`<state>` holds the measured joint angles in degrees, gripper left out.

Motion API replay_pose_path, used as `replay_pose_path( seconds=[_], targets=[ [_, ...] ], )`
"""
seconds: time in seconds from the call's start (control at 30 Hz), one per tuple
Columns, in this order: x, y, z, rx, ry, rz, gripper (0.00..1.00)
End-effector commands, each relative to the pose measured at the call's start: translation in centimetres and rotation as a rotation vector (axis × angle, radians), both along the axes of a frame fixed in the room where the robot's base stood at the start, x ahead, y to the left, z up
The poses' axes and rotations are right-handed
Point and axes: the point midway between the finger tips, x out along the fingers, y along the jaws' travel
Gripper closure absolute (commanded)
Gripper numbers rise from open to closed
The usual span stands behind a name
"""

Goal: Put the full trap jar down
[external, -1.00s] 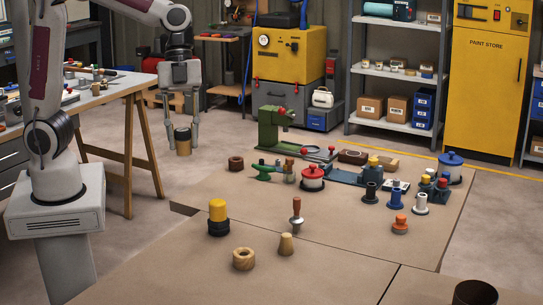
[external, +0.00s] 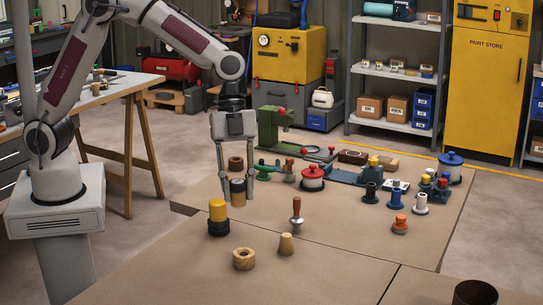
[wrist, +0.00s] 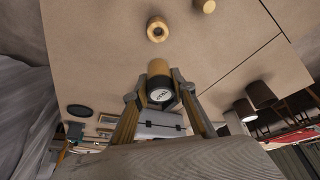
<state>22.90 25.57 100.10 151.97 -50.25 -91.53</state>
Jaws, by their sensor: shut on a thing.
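In the wrist view the jar (wrist: 160,93) sits between the fingers of my gripper (wrist: 160,97), showing a pale round face with small dark marks I cannot read. The brown worktable (external: 320,265) lies under the jar; I cannot tell how large the gap is.
A yellow-topped black piece (external: 217,212) stands just in front and left of the jar. A wooden ring (external: 243,259), a cork (external: 286,244) and a handled tool (external: 297,215) stand nearer and right. A brown ring (external: 236,163) lies behind. The front table is mostly clear.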

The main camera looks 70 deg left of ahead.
Motion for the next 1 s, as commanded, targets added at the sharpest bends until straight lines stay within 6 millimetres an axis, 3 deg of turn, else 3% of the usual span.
replay_pose_path(
  seconds=[0.63, 1.0],
  targets=[
    [8.8, -5.5, -6.7, 0.000, 0.001, 0.147, 1.00],
    [14.0, -8.1, -8.1, -0.001, -0.003, 0.276, 1.00]
  ],
)
